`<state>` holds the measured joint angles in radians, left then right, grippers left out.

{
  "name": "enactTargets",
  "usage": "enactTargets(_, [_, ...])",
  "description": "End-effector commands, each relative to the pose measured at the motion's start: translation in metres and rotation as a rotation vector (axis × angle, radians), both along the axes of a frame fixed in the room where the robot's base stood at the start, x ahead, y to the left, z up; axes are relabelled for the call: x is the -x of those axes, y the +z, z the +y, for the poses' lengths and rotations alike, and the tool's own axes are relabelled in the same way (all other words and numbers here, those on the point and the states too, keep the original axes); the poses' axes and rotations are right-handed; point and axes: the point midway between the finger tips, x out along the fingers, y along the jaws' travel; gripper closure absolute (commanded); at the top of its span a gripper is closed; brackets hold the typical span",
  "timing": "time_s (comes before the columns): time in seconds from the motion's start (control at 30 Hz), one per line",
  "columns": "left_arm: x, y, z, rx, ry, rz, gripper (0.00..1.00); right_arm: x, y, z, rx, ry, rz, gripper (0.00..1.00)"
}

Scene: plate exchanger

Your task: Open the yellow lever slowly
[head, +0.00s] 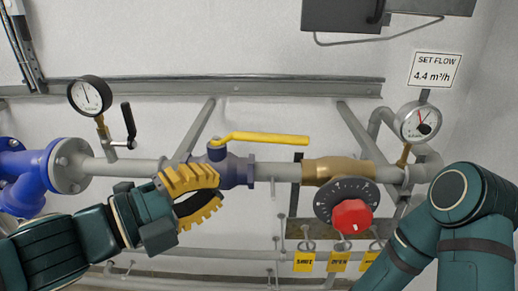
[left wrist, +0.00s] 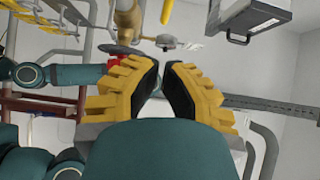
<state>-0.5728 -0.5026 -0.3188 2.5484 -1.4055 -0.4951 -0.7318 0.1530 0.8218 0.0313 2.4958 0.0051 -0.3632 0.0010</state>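The yellow lever (head: 262,138) is above the pipe on a blue valve body (head: 238,170). It points right from its pivot, roughly in line with the pipe. My left gripper (head: 220,185) is below and left of the lever, in front of the valve body in the picture, and apart from the lever. In the left wrist view its two yellow-ridged fingers (left wrist: 163,68) have a narrow empty gap between their tips.
A red knob (head: 351,216) on a black dial and a brass valve (head: 338,170) are right of the lever. Gauges stand at left (head: 89,95) and right (head: 421,121). A black-handled lever (head: 129,120) is at left. Yellow tags (head: 304,262) hang below. Wall above the lever is clear up to a rail.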

Motion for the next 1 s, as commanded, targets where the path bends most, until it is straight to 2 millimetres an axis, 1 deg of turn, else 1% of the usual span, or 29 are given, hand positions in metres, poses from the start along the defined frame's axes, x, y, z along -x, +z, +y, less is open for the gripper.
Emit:
enactTargets(0.03, [0.003,0.000,-0.002,-0.002,-0.012,-0.015,1.00,0.000,0.000,0.000,0.000,-0.001,0.000,1.00])
enactTargets(0.1, [0.002,-0.001,-0.004,-0.005,-0.018,-0.023,1.00,0.000,-0.001,0.000,0.001,-0.001,0.001,1.00])
enactTargets(0.27, [-0.008,-0.001,-0.017,-0.007,-0.018,-0.020,1.00,0.000,-0.002,0.000,0.001,-0.001,0.001,1.00])
enactTargets(0.47, [-0.028,-0.003,-0.043,-0.006,-0.017,-0.018,1.00,0.000,-0.010,0.000,0.002,0.000,0.000,1.00])
enactTargets(0.77, [-0.060,-0.001,-0.083,-0.006,-0.017,-0.019,1.00,-0.001,-0.014,0.001,0.003,0.000,0.001,1.00])
enactTargets(0.8, [-0.067,0.000,-0.082,-0.006,-0.014,-0.018,1.00,0.000,-0.011,0.000,0.003,0.000,0.001,1.00])
enactTargets(0.9, [-0.079,0.001,-0.083,-0.005,-0.013,-0.020,1.00,0.000,-0.007,0.000,0.002,-0.002,0.000,1.00])
enactTargets(1.0, [-0.089,0.001,-0.084,-0.005,-0.013,-0.019,1.00,0.000,-0.004,0.000,0.001,0.000,0.000,1.00])
